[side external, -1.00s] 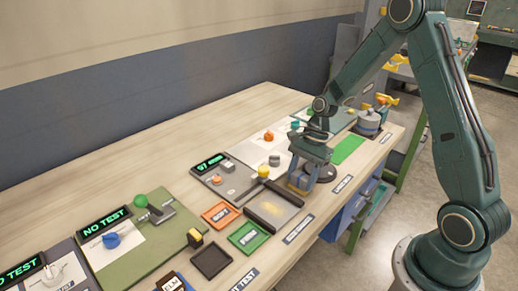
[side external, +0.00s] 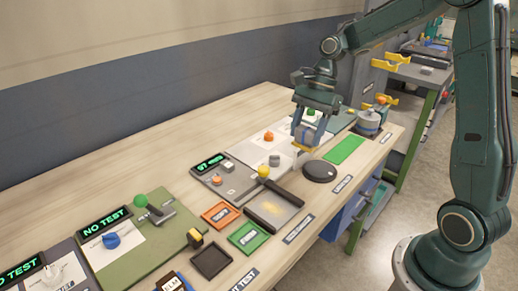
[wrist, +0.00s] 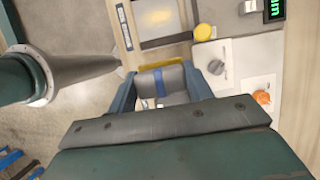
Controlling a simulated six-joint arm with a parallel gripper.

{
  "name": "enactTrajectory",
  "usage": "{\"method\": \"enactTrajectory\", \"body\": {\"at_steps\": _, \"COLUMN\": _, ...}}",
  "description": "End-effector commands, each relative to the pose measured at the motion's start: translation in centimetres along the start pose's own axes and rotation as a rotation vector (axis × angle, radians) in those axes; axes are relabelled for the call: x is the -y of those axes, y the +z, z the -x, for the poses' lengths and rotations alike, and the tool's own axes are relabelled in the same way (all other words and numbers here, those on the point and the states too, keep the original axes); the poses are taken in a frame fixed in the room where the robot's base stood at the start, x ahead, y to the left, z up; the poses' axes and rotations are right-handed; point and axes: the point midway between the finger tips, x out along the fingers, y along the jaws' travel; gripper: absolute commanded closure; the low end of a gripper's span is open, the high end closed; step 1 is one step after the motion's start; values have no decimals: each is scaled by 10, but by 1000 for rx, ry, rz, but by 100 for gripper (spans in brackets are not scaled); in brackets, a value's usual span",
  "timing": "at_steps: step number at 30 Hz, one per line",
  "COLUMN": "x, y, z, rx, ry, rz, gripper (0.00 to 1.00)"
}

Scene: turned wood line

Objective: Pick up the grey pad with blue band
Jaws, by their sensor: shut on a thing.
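The grey pad with a blue band (wrist: 175,88) sits between the two fingers of my gripper (wrist: 160,68) in the wrist view, with the band running across its middle. In the side view my gripper (side external: 306,148) is shut on the pad (side external: 306,134) and holds it above the bench, clear of the surface. The fingers hide part of the pad there. A black round disc (side external: 320,171) lies bare on the bench, below and to the right of the gripper.
A grey round piece with a blue band (side external: 368,122) stands at the bench's far right end. A green mat (side external: 344,149) lies beside the disc. A yellow knob (side external: 264,171), a dark-edged tray (side external: 272,209) and orange (side external: 221,215) and green (side external: 250,236) squares lie to the left.

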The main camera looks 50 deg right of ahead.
Motion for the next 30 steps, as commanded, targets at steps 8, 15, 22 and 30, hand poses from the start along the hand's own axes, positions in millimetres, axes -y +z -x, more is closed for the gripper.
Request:
{"method": "enactTrajectory", "body": {"at_steps": 8, "x": 1, "y": 15, "z": 37, "rx": 1, "ry": -2, "rz": 0, "gripper": 72}}
{"method": "enactTrajectory", "body": {"at_steps": 15, "x": 0, "y": 20, "z": 48, "rx": 0, "ry": 0, "rz": -1, "gripper": 72}}
{"method": "enactTrajectory", "body": {"at_steps": 22, "x": 0, "y": 20, "z": 48, "rx": 0, "ry": 1, "rz": -1, "gripper": 72}}
{"method": "enactTrajectory", "body": {"at_steps": 30, "x": 0, "y": 20, "z": 48, "rx": 1, "ry": 0, "rz": -1, "gripper": 72}}
